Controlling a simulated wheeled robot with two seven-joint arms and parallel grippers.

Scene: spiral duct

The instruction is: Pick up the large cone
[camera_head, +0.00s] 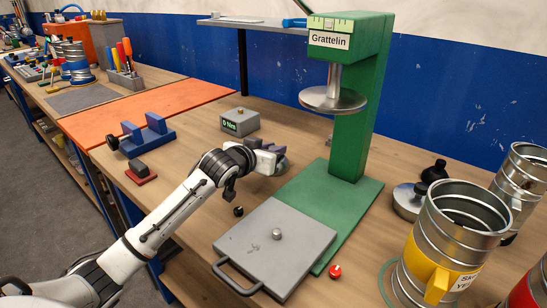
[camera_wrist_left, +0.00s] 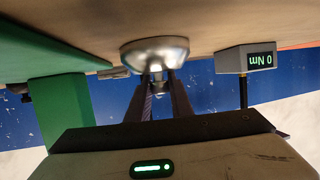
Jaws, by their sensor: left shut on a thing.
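My left gripper (camera_head: 268,157) reaches out over the wooden bench, left of the green press. In the left wrist view, which is upside down, its two fingers (camera_wrist_left: 160,98) are shut on the narrow knob of a wide, shiny metal piece, the large cone (camera_wrist_left: 155,53). In the head view the gripper mostly hides the cone, and only a silvery part (camera_head: 282,165) shows beside the fingers. The cone's wide side faces the bench top. I cannot tell whether it touches the bench. My right gripper is not in view.
The green press (camera_head: 350,130) with its round metal plate stands just right of the gripper. A grey torque box (camera_head: 240,122) sits behind it. A grey plate with handle (camera_head: 275,245) lies in front. Metal duct pieces (camera_head: 455,240) crowd the right. A blue clamp (camera_head: 148,135) is at left.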

